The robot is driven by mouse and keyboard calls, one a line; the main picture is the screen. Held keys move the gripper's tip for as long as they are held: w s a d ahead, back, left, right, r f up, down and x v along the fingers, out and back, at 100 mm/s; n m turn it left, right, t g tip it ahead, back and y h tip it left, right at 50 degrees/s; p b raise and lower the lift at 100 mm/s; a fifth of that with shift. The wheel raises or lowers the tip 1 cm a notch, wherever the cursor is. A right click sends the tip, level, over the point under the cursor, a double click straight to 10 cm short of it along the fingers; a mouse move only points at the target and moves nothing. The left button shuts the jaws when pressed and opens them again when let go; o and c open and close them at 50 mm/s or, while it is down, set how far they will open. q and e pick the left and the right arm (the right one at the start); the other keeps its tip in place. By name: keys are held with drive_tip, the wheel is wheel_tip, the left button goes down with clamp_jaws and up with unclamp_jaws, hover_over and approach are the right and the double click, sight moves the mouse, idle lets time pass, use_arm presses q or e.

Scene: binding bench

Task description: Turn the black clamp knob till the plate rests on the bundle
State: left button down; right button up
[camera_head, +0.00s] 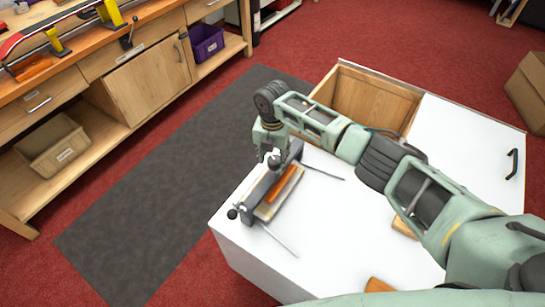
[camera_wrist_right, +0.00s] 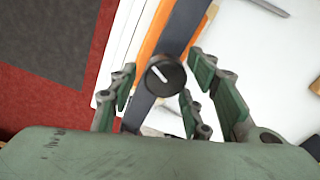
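The black clamp knob (camera_head: 274,161) sits at the far end of a dark grey clamp press on a white cabinet top. In the right wrist view the round knob (camera_wrist_right: 165,75) has a white pointer line and lies between my right gripper's fingers. My right gripper (camera_head: 267,153) points down over it, its fingers open with a gap beside the knob. The dark bar (camera_wrist_right: 184,24) runs beneath the knob. The bundle (camera_head: 267,209) lies along the press, with an orange strip (camera_head: 281,186) on it. I cannot tell whether the plate touches the bundle. My left gripper is out of view.
Thin grey rods (camera_head: 323,172) stick out from the press over the white top (camera_head: 340,235). An open wooden compartment (camera_head: 365,98) lies behind. A workbench (camera_head: 150,85) stands left, beyond a dark grey mat (camera_head: 165,205). My right arm crosses the cabinet from the right.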

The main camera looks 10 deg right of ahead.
drive_tip(key=c, duration=0.9)
drive_tip(key=shift+w, duration=0.1)
